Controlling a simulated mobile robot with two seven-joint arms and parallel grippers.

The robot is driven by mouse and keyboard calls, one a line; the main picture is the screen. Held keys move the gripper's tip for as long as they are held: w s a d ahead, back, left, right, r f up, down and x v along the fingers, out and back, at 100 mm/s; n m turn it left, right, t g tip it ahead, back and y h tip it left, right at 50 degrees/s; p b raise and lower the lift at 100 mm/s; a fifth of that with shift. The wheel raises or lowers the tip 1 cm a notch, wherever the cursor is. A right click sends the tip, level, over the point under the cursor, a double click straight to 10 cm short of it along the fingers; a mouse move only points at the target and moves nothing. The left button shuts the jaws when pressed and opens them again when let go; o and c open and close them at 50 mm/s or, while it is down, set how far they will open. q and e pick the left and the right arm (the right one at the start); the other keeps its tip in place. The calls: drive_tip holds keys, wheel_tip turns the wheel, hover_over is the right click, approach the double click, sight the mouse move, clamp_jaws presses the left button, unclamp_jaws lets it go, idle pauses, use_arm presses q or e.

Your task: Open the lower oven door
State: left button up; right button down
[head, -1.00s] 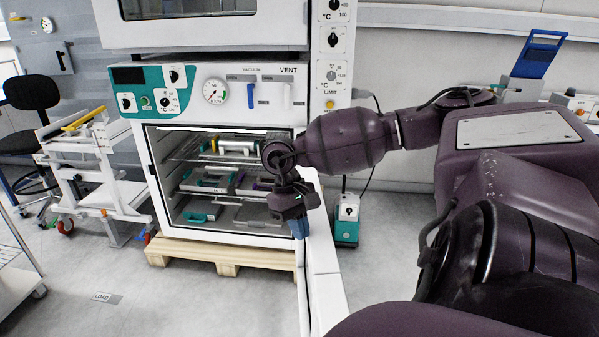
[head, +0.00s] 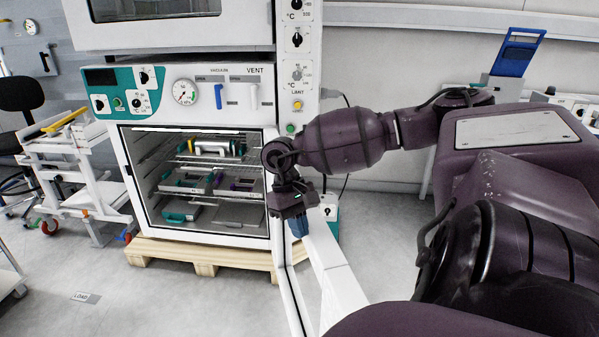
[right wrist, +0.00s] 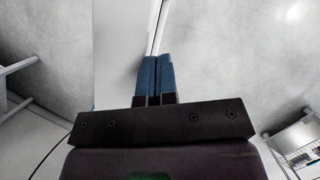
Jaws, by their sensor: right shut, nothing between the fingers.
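The lower oven (head: 190,236) stands open, with its lit chamber and shelves in plain view. Its white door (head: 336,285) is swung out at the right side of the opening and appears nearly edge-on in the head view. My right gripper (head: 298,227) is at the door's edge, with its blue fingers pointing down. In the right wrist view the fingers (right wrist: 157,76) are closed together with nothing between them, beside the edge of the white door panel (right wrist: 120,45). I cannot tell whether they touch it. My left gripper is out of view.
The oven rests on a wooden pallet (head: 200,256). An upper oven (head: 165,28) is above. A white cart (head: 75,165) stands at the left. A teal-based pump (head: 331,213) sits behind the door. The floor in front is clear.

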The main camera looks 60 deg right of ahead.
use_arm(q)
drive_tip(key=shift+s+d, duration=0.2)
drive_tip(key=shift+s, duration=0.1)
use_arm(e)
drive_tip(key=shift+s+d, duration=0.25)
drive_tip(key=shift+s, duration=0.05)
use_arm(q)
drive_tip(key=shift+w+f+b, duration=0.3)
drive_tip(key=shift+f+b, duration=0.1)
drive_tip(key=shift+b, duration=0.1)
use_arm(e)
drive_tip(key=w+a+r, duration=0.5)
drive_tip(key=r, duration=0.4)
drive_tip(key=shift+a+r, duration=0.2)
drive_tip(key=shift+a, duration=0.2)
drive_tip(key=shift+w, duration=0.1)
